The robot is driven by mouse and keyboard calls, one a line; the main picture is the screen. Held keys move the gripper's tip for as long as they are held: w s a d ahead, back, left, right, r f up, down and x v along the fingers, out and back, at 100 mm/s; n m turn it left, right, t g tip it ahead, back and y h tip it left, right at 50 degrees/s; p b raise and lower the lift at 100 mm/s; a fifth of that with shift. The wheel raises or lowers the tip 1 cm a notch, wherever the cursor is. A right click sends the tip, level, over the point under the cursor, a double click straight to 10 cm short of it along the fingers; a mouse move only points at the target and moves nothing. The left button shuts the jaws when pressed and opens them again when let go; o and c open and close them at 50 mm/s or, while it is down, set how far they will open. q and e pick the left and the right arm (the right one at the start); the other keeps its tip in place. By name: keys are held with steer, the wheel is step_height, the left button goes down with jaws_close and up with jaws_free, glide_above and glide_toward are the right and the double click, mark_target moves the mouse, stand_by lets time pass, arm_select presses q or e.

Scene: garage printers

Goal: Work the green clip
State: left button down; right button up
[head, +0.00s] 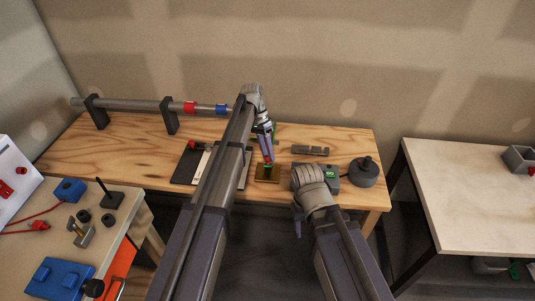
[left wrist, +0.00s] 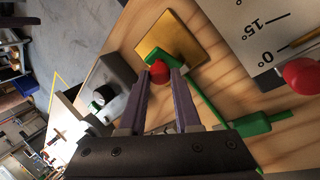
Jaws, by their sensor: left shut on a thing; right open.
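The green clip (left wrist: 164,53) lies partly over a square brass plate (left wrist: 186,33) in the left wrist view. A thin green length runs from it to a thicker green block (left wrist: 262,124). My left gripper (head: 267,158) reaches over the table; in the left wrist view its fingertips (left wrist: 160,73) are shut on a red knob at the clip. The fingers partly hide the knob, so I cannot tell how it joins the clip. The plate also shows in the head view (head: 267,177). My right gripper (head: 298,222) is open and empty at the table's front edge.
A dark round pot (head: 364,172) and a grey block (head: 310,150) sit right of the plate. A pipe on black stands (head: 145,104) runs along the back left. A white angle-marked board (left wrist: 270,30) lies beside the plate.

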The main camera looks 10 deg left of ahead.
arm_select(q)
steer(key=c, duration=0.6)
jaws_free()
steer(key=shift+w+r, duration=0.1)
steer(key=p+v, duration=0.7)
steer(key=shift+w+a+r, duration=0.1)
steer(key=shift+r, duration=0.15)
